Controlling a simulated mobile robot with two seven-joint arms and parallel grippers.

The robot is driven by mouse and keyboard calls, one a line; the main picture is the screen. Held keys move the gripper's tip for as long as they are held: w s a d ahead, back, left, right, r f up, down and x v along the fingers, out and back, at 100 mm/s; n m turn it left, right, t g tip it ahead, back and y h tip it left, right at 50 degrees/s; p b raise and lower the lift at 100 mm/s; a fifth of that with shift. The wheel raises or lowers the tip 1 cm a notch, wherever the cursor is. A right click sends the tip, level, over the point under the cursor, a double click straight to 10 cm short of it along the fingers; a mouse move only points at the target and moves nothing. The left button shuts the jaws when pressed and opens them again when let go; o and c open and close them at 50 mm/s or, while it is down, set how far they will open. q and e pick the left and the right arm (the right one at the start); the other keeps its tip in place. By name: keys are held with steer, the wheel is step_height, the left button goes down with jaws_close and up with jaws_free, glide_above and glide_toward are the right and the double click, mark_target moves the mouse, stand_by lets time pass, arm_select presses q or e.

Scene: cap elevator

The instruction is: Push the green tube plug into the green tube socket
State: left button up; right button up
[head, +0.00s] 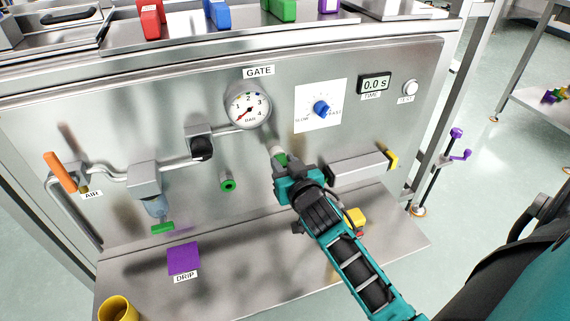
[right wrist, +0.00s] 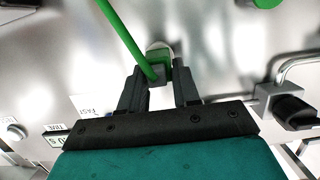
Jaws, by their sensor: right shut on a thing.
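The green tube plug (head: 281,159) is a small green block with a pale end, up against or close to the steel panel below the gate gauge. My right gripper (head: 287,168) is shut on it. In the right wrist view the plug (right wrist: 158,58) sits between the two fingers (right wrist: 160,82), with a thin green tube (right wrist: 125,35) running up and left from it. The green tube socket (head: 227,184) is a green ring with a dark hole, left of and lower than the plug, apart from it. A green round part, likely the socket (right wrist: 266,3), is cut off at the wrist view's top. My left gripper is not in view.
A black knob (head: 202,148) and pipework lie left of the socket. A grey cylinder with a yellow end (head: 392,160) lies right of the gripper. A purple drip pad (head: 184,259) and yellow cup (head: 118,309) are on the lower shelf. The panel between plug and socket is clear.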

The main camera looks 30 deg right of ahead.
arm_select(q)
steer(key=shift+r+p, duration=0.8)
steer(key=shift+p, duration=0.05)
arm_select(e)
steer(key=v, duration=0.3)
steer(key=f+v, duration=0.1)
steer(key=shift+s+a+r, duration=0.1)
steer(key=shift+s+r, duration=0.05)
steer(key=shift+s, duration=0.35)
